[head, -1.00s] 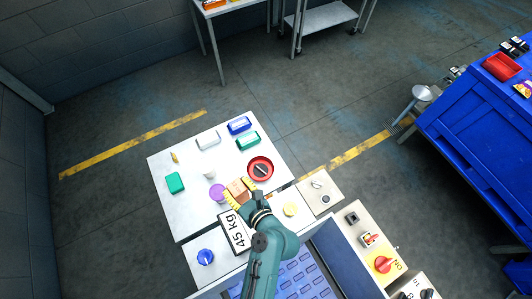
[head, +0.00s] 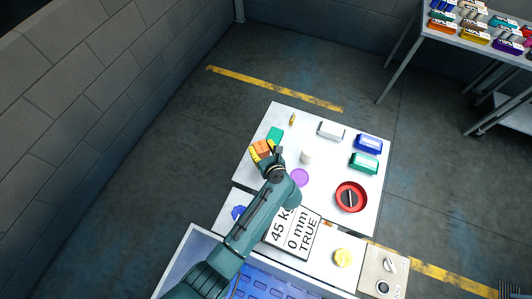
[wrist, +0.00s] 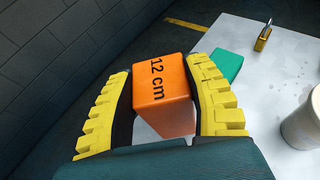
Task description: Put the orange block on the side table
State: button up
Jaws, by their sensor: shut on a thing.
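The orange block (head: 264,146), marked "12 cm", is between the yellow fingers of my gripper (head: 263,151). The wrist view shows the block (wrist: 161,82) clamped between both padded fingers (wrist: 163,98). My gripper is at the left edge of the white table (head: 325,218). I cannot tell how high the block is above the tabletop. A green block (head: 275,134) lies just beyond it and also shows in the wrist view (wrist: 227,64). I cannot tell for certain that this white table is the side table.
On the white table are a purple disc (head: 299,178), a pale cup (head: 306,157), a red dish (head: 351,196), a small yellow item (head: 292,119), and blue (head: 369,144), grey and green packs. A shelf table (head: 440,38) with several packs stands far right. Bare floor lies left.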

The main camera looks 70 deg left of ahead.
notch_tip(320, 180, down, 5)
jog(key=shift+w+r+b, duration=0.1)
jog(key=shift+r+b, duration=0.05)
jog(key=shift+b, duration=0.6)
jog(key=shift+r, duration=0.1)
jog(key=o, duration=0.8)
jog(key=shift+f, duration=0.2)
jog(key=o, duration=0.4)
jog(key=shift+r, duration=0.15)
